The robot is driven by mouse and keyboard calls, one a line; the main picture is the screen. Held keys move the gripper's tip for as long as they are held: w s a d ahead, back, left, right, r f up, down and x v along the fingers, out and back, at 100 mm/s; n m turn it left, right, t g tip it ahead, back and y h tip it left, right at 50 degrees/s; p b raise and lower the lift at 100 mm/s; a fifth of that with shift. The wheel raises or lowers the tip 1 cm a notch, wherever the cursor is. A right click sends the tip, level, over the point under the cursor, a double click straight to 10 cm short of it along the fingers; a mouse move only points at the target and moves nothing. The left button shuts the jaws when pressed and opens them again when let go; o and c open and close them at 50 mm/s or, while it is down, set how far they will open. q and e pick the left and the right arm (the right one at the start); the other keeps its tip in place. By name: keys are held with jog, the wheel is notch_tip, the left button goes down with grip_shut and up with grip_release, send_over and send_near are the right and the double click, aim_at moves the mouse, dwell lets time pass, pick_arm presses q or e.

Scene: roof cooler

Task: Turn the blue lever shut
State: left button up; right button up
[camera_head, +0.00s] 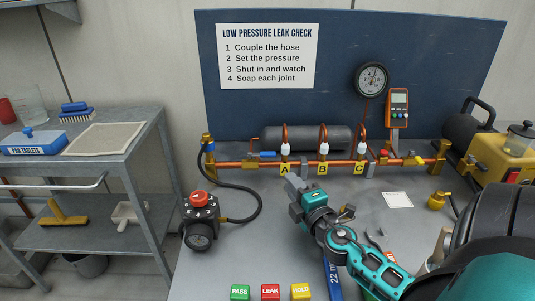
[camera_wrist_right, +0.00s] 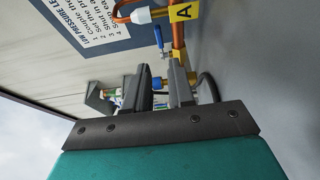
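The blue lever (camera_head: 262,154) sits on the copper pipe (camera_head: 235,164) between the brass end fitting at left and label A. It lies roughly along the pipe. In the right wrist view the blue lever (camera_wrist_right: 158,37) shows beyond the fingertips, beside the pipe. My right gripper (camera_head: 291,184) is in front of the pipe near label A, to the right of and nearer than the lever. In its wrist view the right gripper (camera_wrist_right: 159,70) has its two dark fingers apart with a gap between them, not touching the lever. My left gripper is not in view.
A black hose (camera_head: 259,202) curves from the left fitting to a regulator with a red knob (camera_head: 198,198). Three white-capped branches with yellow labels rise from the pipe. Green, red and yellow blocks (camera_head: 270,291) lie at the front. The bench between hose and gripper is clear.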

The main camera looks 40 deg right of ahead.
aim_at(270, 156)
jog(key=x, duration=1.2)
jog(key=shift+w+p, duration=0.15)
jog(key=shift+p, duration=0.25)
jog(key=shift+c, duration=0.4)
grip_shut()
